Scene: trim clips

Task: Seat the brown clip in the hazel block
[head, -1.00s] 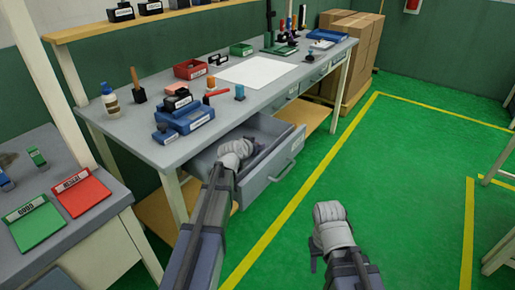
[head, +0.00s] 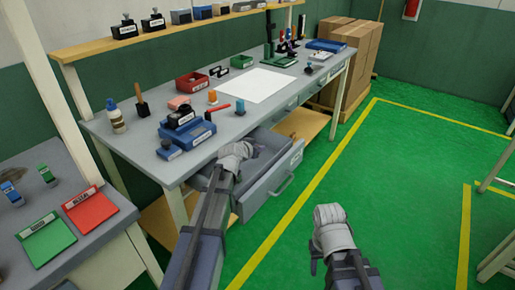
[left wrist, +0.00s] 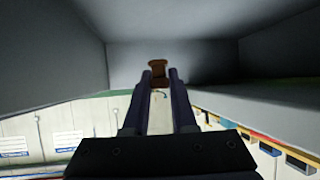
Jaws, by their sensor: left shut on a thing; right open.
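My left gripper (head: 256,151) is over or in the open drawer (head: 285,180) of the workbench. In the left wrist view its two fingers (left wrist: 159,76) are shut on the brown clip (left wrist: 157,70), which shows at their tips with grey drawer walls around it. The clip cannot be made out in the head view. My right gripper (head: 315,263) hangs low over the green floor, apart from everything; its fingers are mostly hidden. I cannot tell which block is the hazel one; several small blocks stand on the shelf (head: 165,27) behind the bench.
The workbench top (head: 145,135) holds a blue tray (head: 196,130), a red bin (head: 191,82), a white sheet (head: 250,85) and a glue bottle (head: 115,116). A side table at left holds a green mat (head: 45,240) and a red mat (head: 90,209).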

